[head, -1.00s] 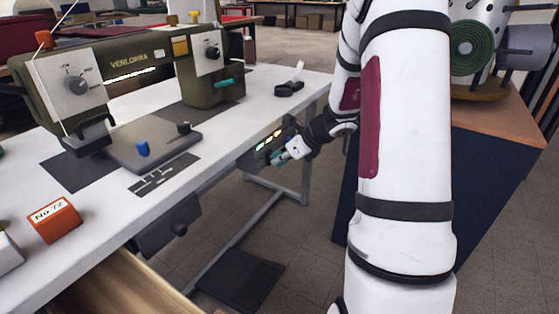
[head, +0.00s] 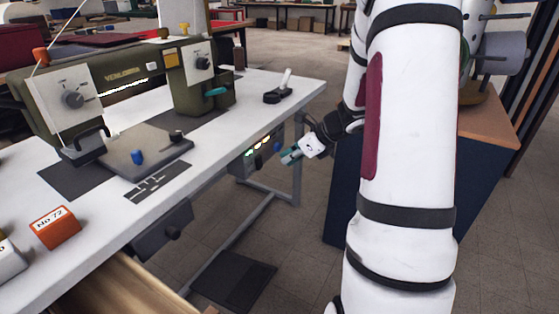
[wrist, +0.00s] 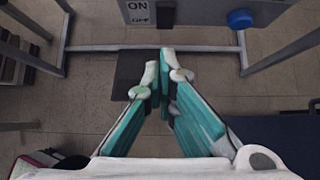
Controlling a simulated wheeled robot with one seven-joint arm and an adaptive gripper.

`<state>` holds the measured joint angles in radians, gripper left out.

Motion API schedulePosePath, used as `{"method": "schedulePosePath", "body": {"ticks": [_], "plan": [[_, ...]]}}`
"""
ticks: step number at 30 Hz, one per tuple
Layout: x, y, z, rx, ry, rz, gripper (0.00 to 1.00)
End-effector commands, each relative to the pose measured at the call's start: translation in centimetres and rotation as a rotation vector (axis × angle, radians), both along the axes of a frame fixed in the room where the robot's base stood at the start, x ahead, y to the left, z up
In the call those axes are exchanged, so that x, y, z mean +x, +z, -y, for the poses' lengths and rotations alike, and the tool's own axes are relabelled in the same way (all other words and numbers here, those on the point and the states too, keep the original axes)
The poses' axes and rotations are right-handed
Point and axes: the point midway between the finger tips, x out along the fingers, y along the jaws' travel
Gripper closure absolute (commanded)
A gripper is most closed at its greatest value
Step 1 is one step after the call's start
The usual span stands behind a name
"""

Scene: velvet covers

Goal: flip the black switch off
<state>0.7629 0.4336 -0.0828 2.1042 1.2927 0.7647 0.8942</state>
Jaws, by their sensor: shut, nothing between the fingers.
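A dark control box (head: 252,158) with small lit marks on its front hangs under the right part of the white table. A blue round knob (head: 277,147) shows at its right end. My gripper (head: 287,158) is just right of the box in the head view, shut and empty, with teal fingers. In the wrist view my fingertips (wrist: 166,68) point toward the box's grey underside or face, which carries a white label (wrist: 138,12) reading ON upside down. The blue knob (wrist: 240,19) is at upper right there.
A green sewing machine (head: 130,82) stands on the white table (head: 90,215). A black device with a white lever (head: 280,90) sits near the table's right end. A table leg (head: 297,175) stands behind my gripper. An orange block (head: 55,227) is at left.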

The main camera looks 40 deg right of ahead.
Motion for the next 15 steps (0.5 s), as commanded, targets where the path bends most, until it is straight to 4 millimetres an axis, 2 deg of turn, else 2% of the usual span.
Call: {"method": "schedulePosePath", "body": {"ticks": [1, 6, 15], "plan": [[-0.6, 1.1, 0.2, -0.002, -0.001, 0.001, 1.00], [-2.1, 2.9, 0.7, 0.000, 0.000, 0.000, 1.00], [-2.9, 3.7, 1.0, 0.001, 0.001, -0.001, 1.00]]}}
